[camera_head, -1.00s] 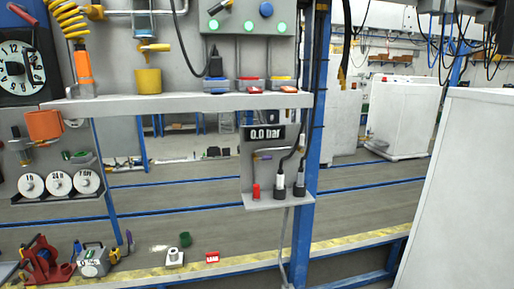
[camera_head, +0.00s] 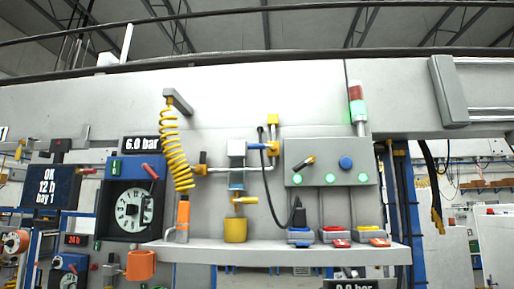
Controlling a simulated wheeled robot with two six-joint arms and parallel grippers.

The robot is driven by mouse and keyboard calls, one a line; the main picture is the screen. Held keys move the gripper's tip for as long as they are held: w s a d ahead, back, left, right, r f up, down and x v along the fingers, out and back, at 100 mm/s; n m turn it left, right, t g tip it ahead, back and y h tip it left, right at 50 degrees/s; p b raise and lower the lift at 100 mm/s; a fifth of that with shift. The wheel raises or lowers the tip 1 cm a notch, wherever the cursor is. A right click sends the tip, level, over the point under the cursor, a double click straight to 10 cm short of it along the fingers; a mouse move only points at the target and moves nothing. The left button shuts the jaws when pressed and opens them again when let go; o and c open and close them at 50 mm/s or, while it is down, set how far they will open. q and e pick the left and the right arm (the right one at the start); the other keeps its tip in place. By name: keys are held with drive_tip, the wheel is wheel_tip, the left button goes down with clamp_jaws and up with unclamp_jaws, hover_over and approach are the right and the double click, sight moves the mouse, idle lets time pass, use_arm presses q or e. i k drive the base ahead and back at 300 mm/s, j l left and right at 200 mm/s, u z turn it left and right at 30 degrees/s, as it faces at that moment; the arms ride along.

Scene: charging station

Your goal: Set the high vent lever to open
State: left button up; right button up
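No lever in view carries a readable vent label, so I cannot tell which is the high vent lever. A small yellow upright part (camera_head: 272,120) stands highest, above the pipe beside the black cable. Another yellow handle (camera_head: 244,200) lies level under the clear filter unit (camera_head: 237,165), above a yellow cup (camera_head: 235,230). Neither of my grippers is in view.
A grey shelf (camera_head: 280,252) runs below, carrying several coloured buttons. A yellow coiled hose (camera_head: 178,150) hangs from a bracket at left. A gauge (camera_head: 131,210) sits under a "6.0 bar" display (camera_head: 142,144). A red and green signal light (camera_head: 357,105) stands above the panel.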

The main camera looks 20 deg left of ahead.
sight(183, 168)
drive_tip(key=u, duration=1.25)
